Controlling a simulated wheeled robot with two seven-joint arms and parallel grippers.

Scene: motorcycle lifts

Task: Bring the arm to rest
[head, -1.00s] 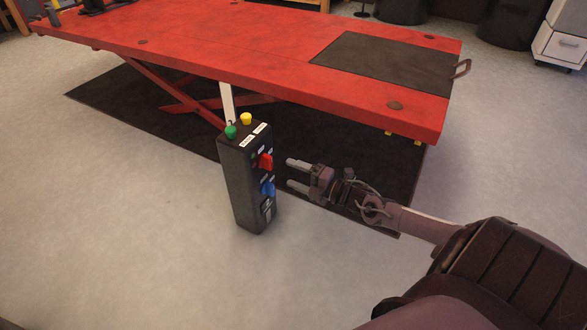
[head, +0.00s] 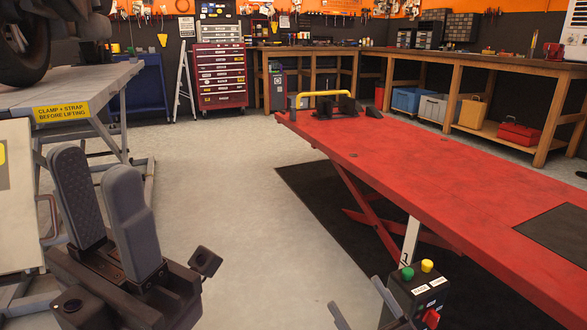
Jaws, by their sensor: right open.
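My left gripper (head: 106,205) is large and near in the head view at lower left. Whether the right fingertip touches the box cannot be told.
The red motorcycle lift (head: 430,190) stands right of centre over a black mat (head: 325,205). A grey lift (head: 75,92) with a motorcycle wheel (head: 22,45) is at left, close behind my left gripper. Workbenches (head: 460,60) and a red tool chest (head: 220,75) line the back. Floor between the lifts is clear.

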